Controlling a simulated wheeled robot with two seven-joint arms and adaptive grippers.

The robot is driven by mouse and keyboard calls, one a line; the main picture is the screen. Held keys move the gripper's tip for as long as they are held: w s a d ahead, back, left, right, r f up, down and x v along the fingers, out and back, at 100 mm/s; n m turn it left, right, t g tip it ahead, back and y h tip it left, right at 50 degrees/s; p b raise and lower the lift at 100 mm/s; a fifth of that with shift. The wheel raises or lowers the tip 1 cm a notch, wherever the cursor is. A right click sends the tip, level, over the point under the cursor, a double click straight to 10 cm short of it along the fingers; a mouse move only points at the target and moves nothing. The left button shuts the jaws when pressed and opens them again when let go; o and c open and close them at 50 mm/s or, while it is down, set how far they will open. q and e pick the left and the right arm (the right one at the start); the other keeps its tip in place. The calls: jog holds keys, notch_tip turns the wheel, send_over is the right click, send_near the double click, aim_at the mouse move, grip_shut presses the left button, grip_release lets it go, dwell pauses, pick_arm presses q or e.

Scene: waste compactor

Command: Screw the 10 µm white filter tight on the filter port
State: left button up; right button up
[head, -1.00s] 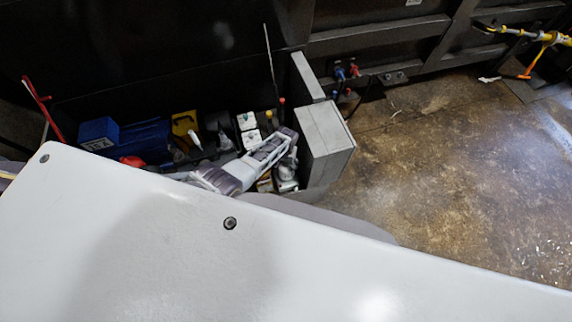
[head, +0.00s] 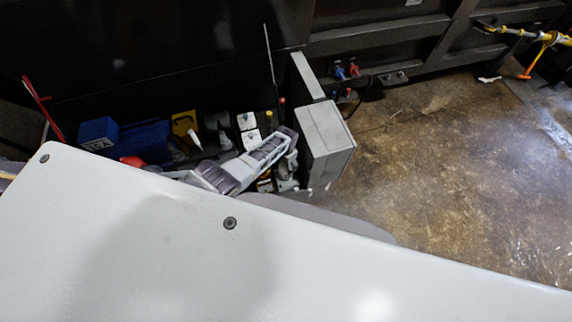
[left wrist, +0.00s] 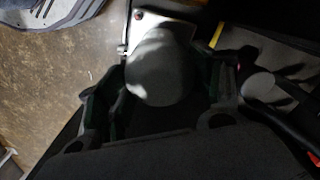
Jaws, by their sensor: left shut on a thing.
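The white filter (left wrist: 160,68) is a pale rounded body between the two fingers of my left gripper (left wrist: 158,97) in the left wrist view. The gripper is shut on it. In the head view my left gripper (head: 289,158) reaches in among the machine parts beside a grey box, and a pale part of the filter (head: 287,184) shows below it. The filter port is hidden, so I cannot tell how the filter sits on it. The 10 µm marking cannot be read. My right gripper is not in view.
A grey box (head: 326,130) stands close to the right of my left gripper. Blue boxes (head: 98,132), a yellow part (head: 184,124) and white-topped units (head: 249,129) crowd the left side. A thin upright rod (head: 270,62) rises behind. The brown floor at right is open.

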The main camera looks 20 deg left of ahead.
pick_arm(q)
jog(key=shift+m, duration=0.5)
jog(key=shift+m, duration=2.4)
jog(key=shift+m, duration=0.4)
jog(key=shift+m, duration=2.4)
